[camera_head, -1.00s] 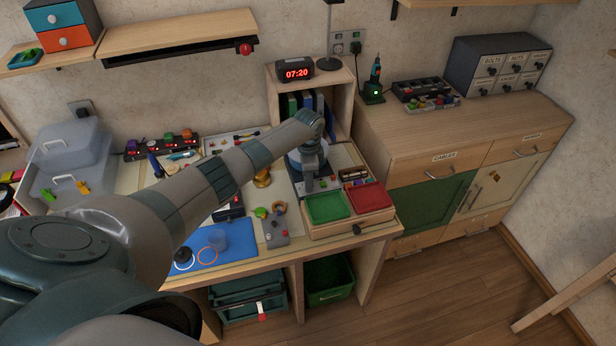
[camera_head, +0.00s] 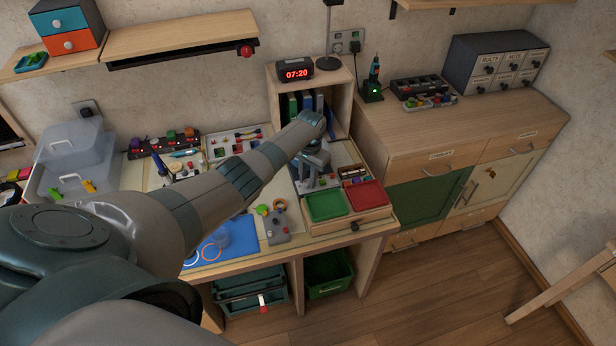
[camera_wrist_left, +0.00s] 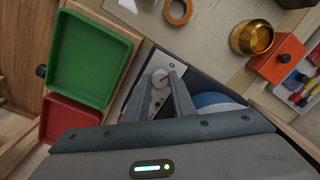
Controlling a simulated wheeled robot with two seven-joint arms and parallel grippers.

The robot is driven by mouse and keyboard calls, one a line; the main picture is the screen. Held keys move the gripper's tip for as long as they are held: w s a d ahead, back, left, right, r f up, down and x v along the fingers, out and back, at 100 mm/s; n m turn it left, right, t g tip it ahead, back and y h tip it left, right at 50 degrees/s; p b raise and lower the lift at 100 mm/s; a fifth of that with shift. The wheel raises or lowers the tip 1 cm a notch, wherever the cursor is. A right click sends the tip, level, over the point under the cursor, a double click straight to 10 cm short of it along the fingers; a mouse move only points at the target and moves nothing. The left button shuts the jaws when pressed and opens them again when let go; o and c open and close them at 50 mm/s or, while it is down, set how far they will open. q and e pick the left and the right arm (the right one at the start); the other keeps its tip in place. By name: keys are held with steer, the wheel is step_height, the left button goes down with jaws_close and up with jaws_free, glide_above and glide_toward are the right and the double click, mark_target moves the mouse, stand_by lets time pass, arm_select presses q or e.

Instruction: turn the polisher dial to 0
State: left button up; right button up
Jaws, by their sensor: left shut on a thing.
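The polisher's dial (camera_wrist_left: 159,78) is a small pale round knob with a red mark, seen in the left wrist view. A "0" is printed on the plate just beyond it. My left gripper (camera_wrist_left: 161,82) has its two fingers closed on the dial, one on each side. In the head view my left gripper (camera_head: 307,186) reaches down to the polisher behind the green tray, and my wrist hides the dial there. The polisher's blue and white wheel (camera_wrist_left: 207,100) shows beside the fingers, partly covered by the gripper body. My right gripper is in neither view.
The green tray (camera_head: 326,205) and the red tray (camera_head: 367,195) stand close in front of the polisher. A grey control box (camera_head: 277,228) and a blue mat (camera_head: 205,255) lie to the left. A brass cup (camera_wrist_left: 252,37) and an orange block (camera_wrist_left: 277,60) are near the wheel.

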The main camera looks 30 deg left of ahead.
arm_select(q)
steer(key=shift+n, duration=0.3)
steer(key=o, duration=1.1)
steer(key=shift+c, duration=0.2)
steer(key=shift+r, duration=0.1)
steer(key=shift+r, duration=0.7)
step_height(320, 180, up, 16)
steer(key=b, duration=0.3)
steer(key=shift+d+b, duration=0.3)
steer(key=shift+b, duration=0.05)
steer(key=shift+f, duration=0.15)
